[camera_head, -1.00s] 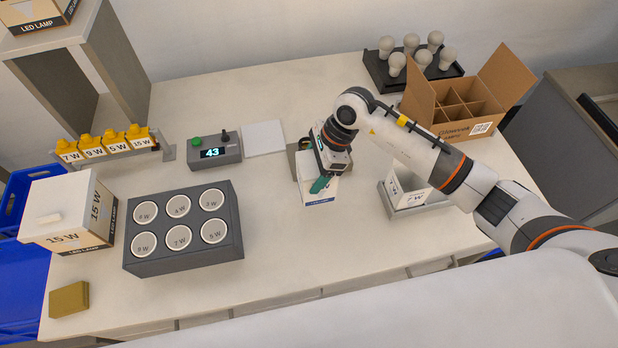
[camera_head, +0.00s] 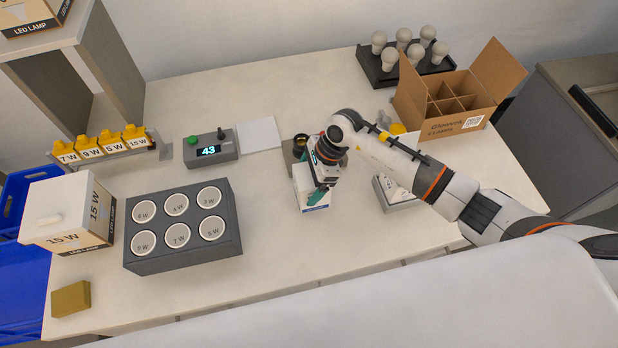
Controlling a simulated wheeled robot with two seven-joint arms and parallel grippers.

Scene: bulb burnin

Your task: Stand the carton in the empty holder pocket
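A small white carton (camera_head: 309,201) with a blue band along its lower edge is at the middle of the table. My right gripper (camera_head: 318,195) reaches down to it, with a teal finger across the carton's side. It appears shut on the carton; the other finger is hidden. I cannot tell whether the carton's base touches the table. To the right, a low grey holder (camera_head: 404,205) contains a white carton (camera_head: 388,188) marked with a wattage. My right arm covers part of this holder, so an empty pocket cannot be made out. My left gripper is out of view.
A grey rack (camera_head: 180,261) of numbered round sockets and a white 15 W box (camera_head: 65,238) stand left. A display unit (camera_head: 212,149) and an open cardboard box (camera_head: 455,127) are behind. A bulb tray (camera_head: 375,75) stands at the back. The front middle table is clear.

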